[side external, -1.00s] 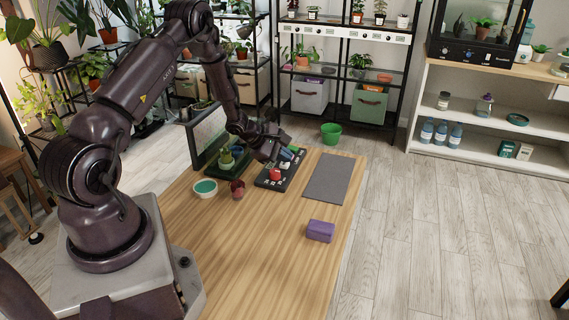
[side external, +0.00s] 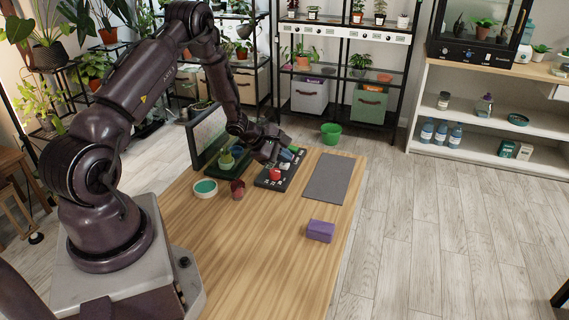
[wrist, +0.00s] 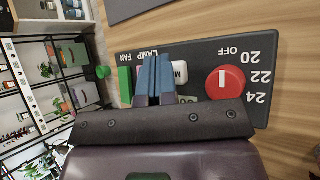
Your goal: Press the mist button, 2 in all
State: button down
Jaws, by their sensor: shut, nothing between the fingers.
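The dark control panel (side external: 262,181) lies at the table's far end. In the wrist view the panel (wrist: 205,48) carries a red dial (wrist: 225,83), FAN and LAMP labels and a green switch (wrist: 125,84). A white button (wrist: 181,71) with an "M" showing, apparently the mist button, sits between my fingers and the dial, partly hidden by the fingers. My gripper (wrist: 155,60) is shut and empty, its blue fingertips together over the panel just beside that button. I cannot tell whether they touch it. In the side view my gripper (side external: 281,149) is over the panel's far part.
A grey mat (side external: 330,178) lies right of the panel and a purple block (side external: 320,231) nearer. The table's near part is clear.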

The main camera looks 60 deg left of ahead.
aim_at(284, 165)
jog(key=shift+r, duration=0.7)
jog(key=shift+r, duration=2.55)
dwell(0.4)
jog(key=r+n, duration=0.1)
jog(key=n, duration=0.5)
jog(key=r+n, duration=0.1)
jog(key=n, duration=0.5)
jog(key=a+r+n+y, duration=0.1)
jog(key=n, duration=0.6)
jog(key=shift+r, duration=0.35)
